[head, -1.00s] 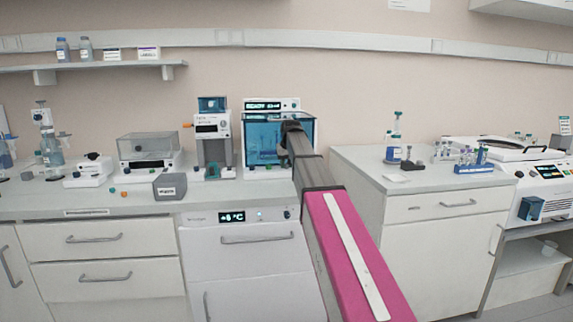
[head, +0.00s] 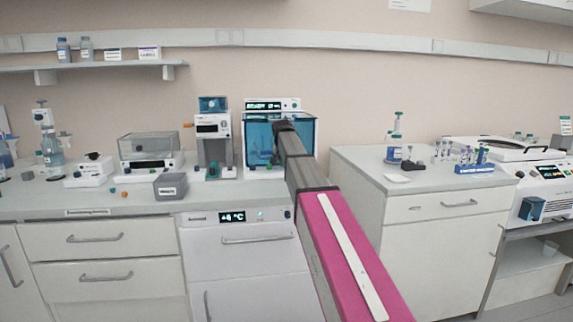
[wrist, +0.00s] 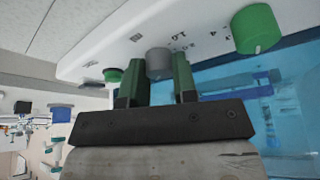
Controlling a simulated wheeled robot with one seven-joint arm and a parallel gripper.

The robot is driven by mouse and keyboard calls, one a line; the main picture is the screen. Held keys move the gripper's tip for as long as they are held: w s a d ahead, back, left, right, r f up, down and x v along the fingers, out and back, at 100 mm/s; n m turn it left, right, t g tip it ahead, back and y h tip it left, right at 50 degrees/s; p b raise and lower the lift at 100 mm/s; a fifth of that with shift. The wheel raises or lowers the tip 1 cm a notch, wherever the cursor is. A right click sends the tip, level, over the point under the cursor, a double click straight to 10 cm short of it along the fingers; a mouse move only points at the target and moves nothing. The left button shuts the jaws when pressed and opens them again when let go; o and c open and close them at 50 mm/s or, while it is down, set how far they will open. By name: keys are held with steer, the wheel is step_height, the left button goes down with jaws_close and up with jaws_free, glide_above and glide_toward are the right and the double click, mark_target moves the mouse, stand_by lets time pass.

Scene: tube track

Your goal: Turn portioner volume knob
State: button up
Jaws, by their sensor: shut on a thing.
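A white machine panel (wrist: 205,35) carries a grey knob (wrist: 158,60) with small printed marks beside it. My gripper (wrist: 157,78) has its two green fingers on either side of this knob, shut on it. A larger green knob (wrist: 255,28) is to the right on the same panel, and a smaller green one (wrist: 113,76) is to the left, behind the left finger. In the head view my arm reaches the machine with the teal see-through box (head: 258,140); the end of my arm covers part of its front, and the held knob cannot be seen there.
A tall white device (head: 212,127) stands just left of the machine. A grey box (head: 170,187) lies near the counter's front edge.

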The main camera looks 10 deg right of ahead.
stand_by(0.3)
steer(key=o, duration=0.9)
steer(key=v, duration=1)
steer(key=shift+r, duration=0.4)
steer(key=shift+s, duration=0.15)
